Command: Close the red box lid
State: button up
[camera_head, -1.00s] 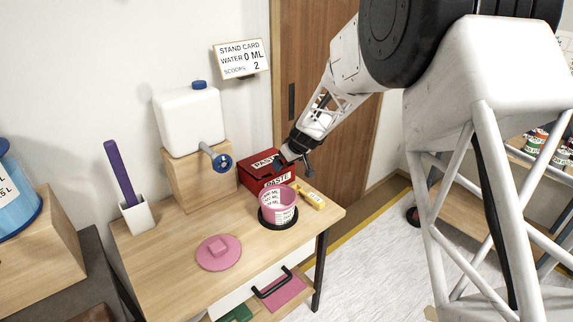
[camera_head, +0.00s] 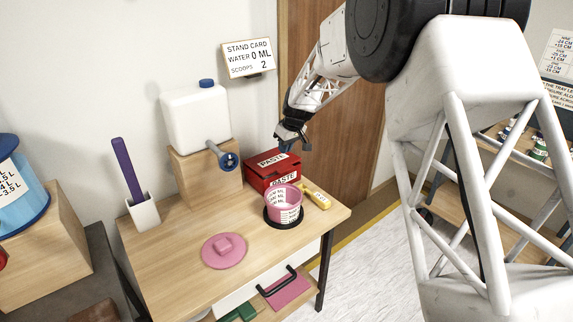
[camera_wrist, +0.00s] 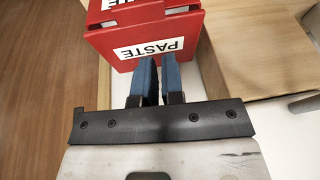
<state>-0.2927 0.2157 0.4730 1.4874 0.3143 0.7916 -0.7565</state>
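The red paste box (camera_head: 260,181) stands at the right back of the wooden table, with white PASTE labels on top and front. Its red lid (camera_head: 283,158) lies over the top; I cannot tell whether it is fully flush. My gripper (camera_head: 291,146) is just above and behind the lid's right end, apparently clear of it. In the wrist view the box (camera_wrist: 190,26) fills the top, and my blue fingertips (camera_wrist: 160,62) point at its labelled face. They are close together with nothing between them. Contact is unclear.
A pink tub (camera_head: 286,205) in a black ring and a yellow item (camera_head: 318,197) stand in front of the box. A white water tank (camera_head: 196,120) with a blue tap is on its left. A pink lid (camera_head: 224,252) lies nearer the front. A wooden door is behind.

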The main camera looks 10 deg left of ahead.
aim_at(287, 170)
jog(key=r+h, duration=0.1)
jog(key=w+r+g+h, duration=0.1)
jog(key=r, duration=0.1)
jog(key=w+r+h, duration=0.1)
jog(key=shift+a+r+g, duration=0.35)
jog(key=shift+a+g, duration=0.05)
grip_shut()
jog(key=shift+w+r+m+h, duration=0.1)
jog(key=shift+r+m+h, duration=0.2)
jog(key=shift+r+h, duration=0.2)
jog(key=f, duration=0.9)
jog(key=d+f, duration=0.1)
jog(key=f, duration=0.4)
jog(key=shift+s, duration=0.4)
jog(key=shift+s+d+f, duration=0.1)
jog(key=shift+s+f, duration=0.05)
jog(key=shift+f, duration=0.85)
